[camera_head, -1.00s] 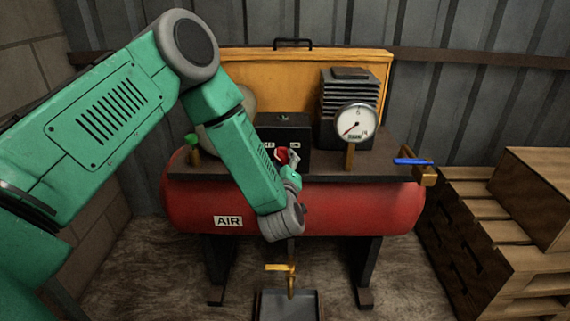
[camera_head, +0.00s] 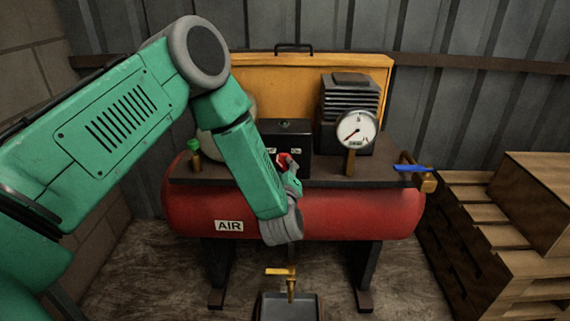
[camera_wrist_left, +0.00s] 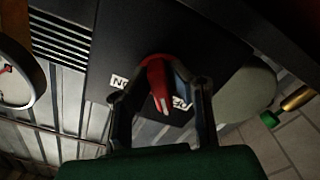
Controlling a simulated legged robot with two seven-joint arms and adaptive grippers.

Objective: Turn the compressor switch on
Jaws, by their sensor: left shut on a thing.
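The compressor switch is a red knob (camera_head: 283,159) on the front of a black box (camera_head: 287,130) on top of the red air compressor (camera_head: 340,212). It also shows in the left wrist view (camera_wrist_left: 156,76), with a pale mark along its grip. My left gripper (camera_head: 290,166) is at the knob. In the left wrist view its two fingers (camera_wrist_left: 158,84) stand on either side of the knob, shut on it. White labels flank the knob. One reads as an upside-down "ON" in the wrist view; the other is partly hidden by a finger. My right gripper is not in view.
A pressure gauge (camera_head: 356,130) and a blue-handled valve (camera_head: 412,168) stand right of the box. A green-capped valve (camera_head: 194,149) is at the left. A brass tap (camera_head: 290,284) hangs below the tank over a tray (camera_head: 262,309). Wooden pallets (camera_head: 500,250) are at the right.

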